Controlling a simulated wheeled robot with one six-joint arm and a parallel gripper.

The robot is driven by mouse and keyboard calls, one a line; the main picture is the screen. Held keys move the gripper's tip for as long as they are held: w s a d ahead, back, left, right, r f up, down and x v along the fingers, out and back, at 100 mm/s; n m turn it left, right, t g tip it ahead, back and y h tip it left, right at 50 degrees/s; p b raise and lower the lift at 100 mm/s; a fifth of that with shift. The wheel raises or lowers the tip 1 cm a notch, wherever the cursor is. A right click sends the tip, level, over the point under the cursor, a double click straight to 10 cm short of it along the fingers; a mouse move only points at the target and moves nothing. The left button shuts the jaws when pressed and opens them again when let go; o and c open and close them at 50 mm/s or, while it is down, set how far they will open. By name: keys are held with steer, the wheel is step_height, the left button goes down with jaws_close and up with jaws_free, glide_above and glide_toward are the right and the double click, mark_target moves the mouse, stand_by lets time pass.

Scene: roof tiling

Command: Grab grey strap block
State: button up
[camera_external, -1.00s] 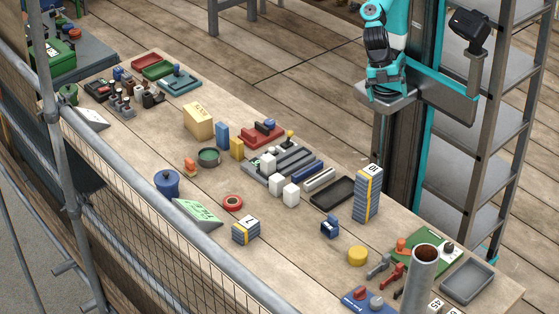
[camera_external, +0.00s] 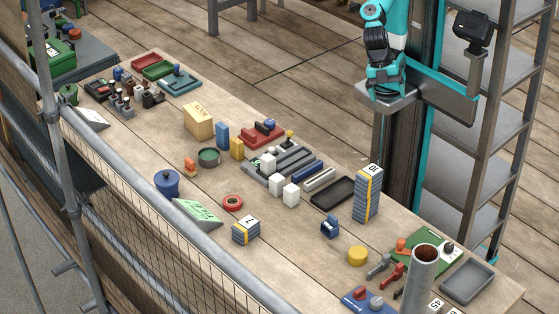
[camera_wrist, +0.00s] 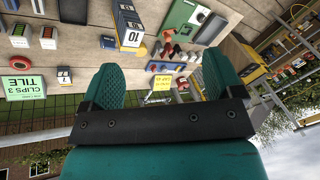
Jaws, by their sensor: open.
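The nearest matches are a low grey-blue block with a yellow strap and a 1 label (camera_external: 246,231) and a tall grey-blue strapped stack labelled 10 (camera_external: 367,195). Both stand upright on the bench. In the wrist view the low strapped block (camera_wrist: 64,76) is at left and the tall stack (camera_wrist: 127,30) is at top. My gripper (camera_wrist: 165,66) is open and empty, its two teal fingers wide apart. In the external view my gripper (camera_external: 385,82) is beyond the bench edge, far from both.
Between the two strapped blocks lie a small blue block (camera_external: 330,227) and white blocks (camera_external: 291,195). A black tray (camera_external: 333,192) lies beside the tall stack. A grey pipe (camera_external: 419,280) stands near the right end. A railing (camera_external: 180,240) runs along the bench's near side.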

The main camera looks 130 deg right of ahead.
steer(key=c, duration=0.6)
steer(key=m+h+b, duration=0.4)
steer(key=m+b, duration=0.3)
steer(key=b, duration=0.2)
glide_above(388, 254)
step_height(388, 254, down, 19)
step_height(388, 254, down, 17)
steer(key=p, duration=0.4)
steer(key=shift+r+p, duration=0.15)
steer(key=shift+p, duration=0.15)
